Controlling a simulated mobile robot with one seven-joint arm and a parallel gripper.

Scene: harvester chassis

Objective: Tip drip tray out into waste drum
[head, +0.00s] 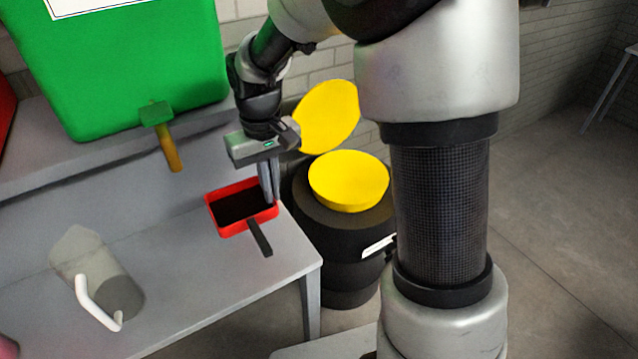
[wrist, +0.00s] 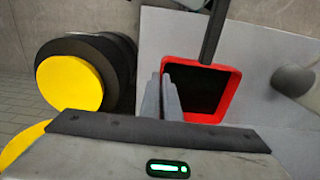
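The drip tray (head: 222,227) is red with a dark inside and a black handle. It sits level on the grey bench near its right end, and shows in the wrist view (wrist: 231,98). My gripper (head: 270,190) points down at the tray's right wall in the head view. In the wrist view its fingers (wrist: 164,100) are close together, one on each side of that wall, and look shut on it. The waste drum (head: 330,240) is black with a yellow funnel (head: 348,180) on top, just right of the bench; it also shows in the wrist view (wrist: 118,70).
A yellow round lid (head: 328,115) stands tilted up behind the funnel. A green tank (head: 130,60) with a tap (head: 160,125) is above the bench (head: 185,285). A translucent jug with a white handle (head: 95,302) stands at the bench's left. My arm blocks the middle right.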

